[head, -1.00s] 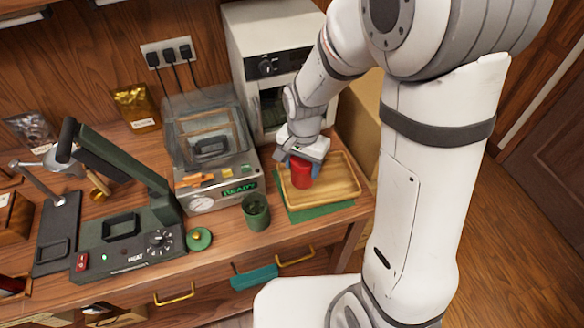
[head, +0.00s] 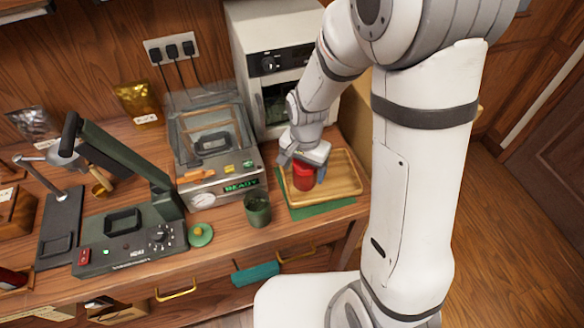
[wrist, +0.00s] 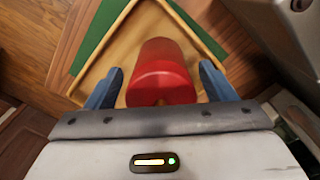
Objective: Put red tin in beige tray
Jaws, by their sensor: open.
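The red tin (head: 304,177) stands in the left part of the beige tray (head: 345,186), a shallow wooden tray on a green mat. My gripper (head: 306,172) is over the tin with its fingers on either side of it. In the wrist view, the red tin (wrist: 162,75) lies between the two blue fingers of my gripper (wrist: 160,90), with a gap visible on each side, so the gripper is open around it. The tray (wrist: 106,62) shows behind the tin. The tin's underside is hidden.
A green cup (head: 257,208) and a small green lid (head: 200,235) stand left of the tray. A sealing machine with a READY display (head: 241,186) is close on the left. A white oven (head: 275,40) stands behind. The green mat (head: 322,207) shows at the tray's front.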

